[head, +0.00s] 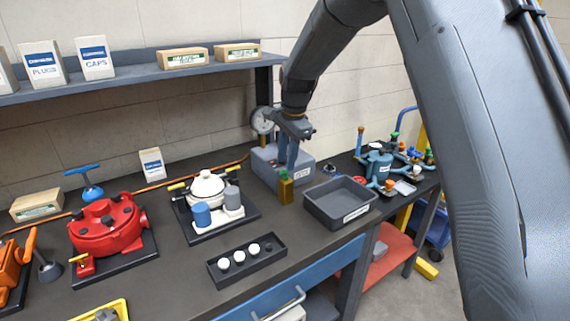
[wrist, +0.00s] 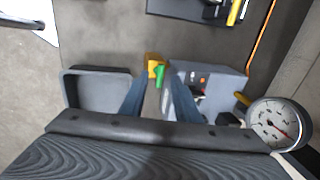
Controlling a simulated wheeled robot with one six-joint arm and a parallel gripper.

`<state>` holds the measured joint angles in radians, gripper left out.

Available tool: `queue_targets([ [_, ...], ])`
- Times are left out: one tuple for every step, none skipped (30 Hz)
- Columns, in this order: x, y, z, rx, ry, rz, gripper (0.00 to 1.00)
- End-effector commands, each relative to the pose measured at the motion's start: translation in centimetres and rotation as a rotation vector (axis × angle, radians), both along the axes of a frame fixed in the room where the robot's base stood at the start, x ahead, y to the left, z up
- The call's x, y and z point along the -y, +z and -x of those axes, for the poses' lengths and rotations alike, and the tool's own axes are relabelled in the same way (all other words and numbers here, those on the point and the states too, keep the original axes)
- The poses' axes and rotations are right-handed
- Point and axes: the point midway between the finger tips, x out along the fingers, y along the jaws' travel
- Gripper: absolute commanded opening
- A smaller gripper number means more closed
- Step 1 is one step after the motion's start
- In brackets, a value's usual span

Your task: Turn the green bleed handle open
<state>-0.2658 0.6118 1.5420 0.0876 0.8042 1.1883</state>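The green bleed handle (wrist: 160,75) sits beside a yellow block (wrist: 152,60) at the edge of a grey box unit (wrist: 215,82). In the head view the handle is a small green spot (head: 284,174) above the brownish-yellow block (head: 286,191), in front of the grey unit (head: 262,168). My gripper (wrist: 156,82) points down with its two blue-grey fingers apart, and the handle appears between their tips in the wrist view. Nothing shows held. In the head view my gripper (head: 287,162) is just above the handle; I cannot tell whether they touch.
A round gauge (wrist: 280,123) stands by the unit. An empty grey tray (head: 340,203) is close on the right. A pump with a white dome (head: 207,187), a red pump (head: 104,228) and a black holder with white caps (head: 247,262) stand left. A blue manifold (head: 379,165) is at right.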

Motion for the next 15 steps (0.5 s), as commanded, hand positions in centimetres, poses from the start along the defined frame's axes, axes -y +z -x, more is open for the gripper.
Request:
queue_targets([
  [-0.1,-0.7,0.0,-0.004,0.000,0.001,0.29],
  [-0.1,-1.2,-0.1,-0.003,0.001,0.001,0.29],
  [-0.2,-1.7,-0.2,-0.002,0.001,0.000,0.29],
  [-0.2,-2.0,-0.2,-0.003,0.001,0.001,0.29],
  [-0.2,-2.4,-0.3,-0.003,0.001,0.001,0.29],
  [-0.3,-2.7,-0.4,-0.001,0.001,0.001,0.29],
  [-0.3,-3.0,-0.4,-0.001,0.001,0.001,0.29],
  [-0.3,-3.2,-0.5,-0.001,0.001,0.001,0.29],
  [-0.3,-3.4,-0.5,-0.001,0.001,0.001,0.29],
  [-0.4,-3.6,-0.5,-0.001,0.001,0.001,0.29],
  [-0.4,-3.7,-0.5,-0.001,0.001,0.001,0.29],
  [-0.4,-3.8,-0.6,0.000,0.001,0.000,0.29],
  [-0.4,-3.8,-0.6,0.000,0.001,0.000,0.29],
  [-0.4,-3.8,-0.6,0.000,0.001,0.000,0.29],
  [-0.4,-3.8,-0.6,0.000,0.001,0.000,0.29],
])
